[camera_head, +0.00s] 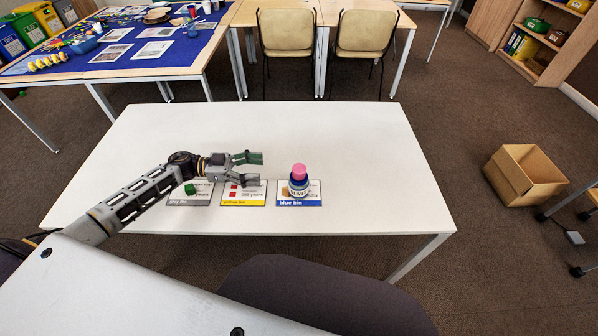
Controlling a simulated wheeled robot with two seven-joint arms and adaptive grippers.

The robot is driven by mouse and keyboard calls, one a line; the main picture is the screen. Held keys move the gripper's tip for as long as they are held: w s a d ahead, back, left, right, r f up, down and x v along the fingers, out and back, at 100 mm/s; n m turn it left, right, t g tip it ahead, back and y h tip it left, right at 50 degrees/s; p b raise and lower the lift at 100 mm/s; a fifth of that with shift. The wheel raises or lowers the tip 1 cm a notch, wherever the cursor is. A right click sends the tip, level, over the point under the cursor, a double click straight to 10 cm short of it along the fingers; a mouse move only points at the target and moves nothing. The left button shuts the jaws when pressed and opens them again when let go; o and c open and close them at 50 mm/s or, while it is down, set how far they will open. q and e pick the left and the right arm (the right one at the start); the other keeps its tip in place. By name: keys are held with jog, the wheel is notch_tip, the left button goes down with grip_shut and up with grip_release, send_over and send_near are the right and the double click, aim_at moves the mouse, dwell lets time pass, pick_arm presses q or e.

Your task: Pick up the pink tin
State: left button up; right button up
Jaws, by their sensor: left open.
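The pink tin (300,171) is a small pink cylinder. It appears to sit on top of a white-and-blue jar (299,186) with olives lettering, which stands on the blue bin card (313,199) on the white table. My left gripper (259,169) is open, with its fingers pointing right toward the tin. It is to the left of the tin and apart from it, over the yellow bin card (246,201). Nothing shows between its fingers. The jar hides part of the blue card. My right gripper is not in view.
The white table (370,150) is clear behind and right of the cards. A green block (190,188) lies on the grey bin card (188,201), partly beside my left arm. A dark chair (320,295) is at the front edge. An open cardboard box (525,178) stands on the floor at right.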

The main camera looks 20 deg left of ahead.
pick_arm(q)
jog(key=shift+d, duration=0.1)
send_near(299, 168)
jog(key=f+x, duration=0.1)
jog(key=x, duration=0.4)
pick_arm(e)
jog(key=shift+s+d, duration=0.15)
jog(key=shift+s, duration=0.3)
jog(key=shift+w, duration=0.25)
pick_arm(q)
jog(key=x, duration=0.4)
jog(key=shift+d+r+p, duration=0.1)
jog(key=shift+p, duration=0.2)
jog(key=shift+w+d, duration=0.15)
jog(key=shift+d, duration=0.25)
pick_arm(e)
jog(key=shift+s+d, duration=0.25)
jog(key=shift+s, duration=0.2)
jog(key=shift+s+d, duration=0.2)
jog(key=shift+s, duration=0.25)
